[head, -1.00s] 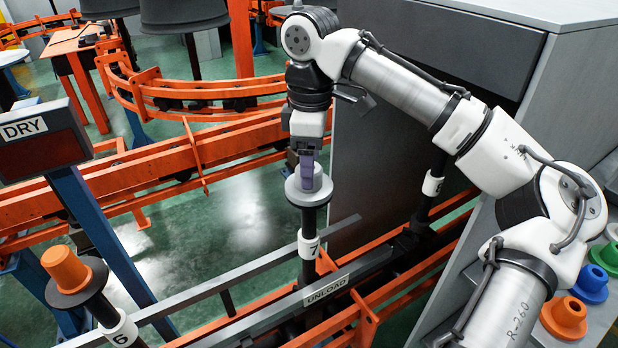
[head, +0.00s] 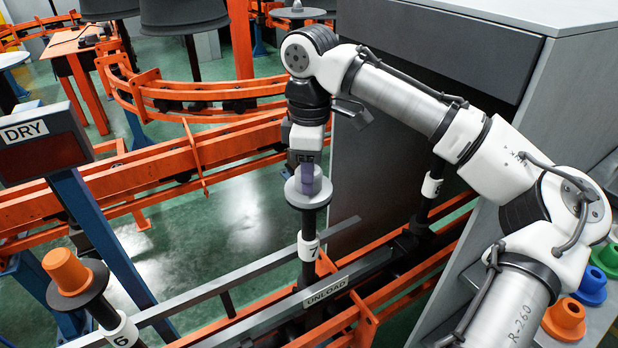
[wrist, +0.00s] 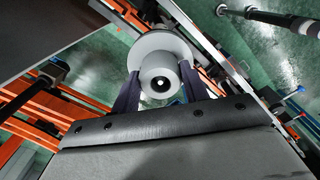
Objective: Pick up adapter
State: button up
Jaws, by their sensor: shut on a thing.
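The grey adapter (head: 319,186) sits upright on top of the dark spindle marked 7 (head: 308,248) in the head view. It has a wide flange and a narrower round top. My gripper (head: 306,178) points straight down over it and is shut on its upper part. The flange still rests at the spindle's top.
An orange adapter (head: 68,270) sits on spindle 6 at lower left. Green, blue and orange adapters (head: 565,318) stand on the surface at right. The UNLOAD rail (head: 327,290) runs beneath spindle 7. A large dark-fronted cabinet (head: 420,110) stands close right of my gripper.

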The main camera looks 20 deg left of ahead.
jog(key=shift+r, duration=0.1)
notch_tip(320, 180, up, 19)
jog(key=shift+f+p, duration=0.1)
jog(key=shift+p, duration=0.55)
jog(key=shift+r, duration=0.5)
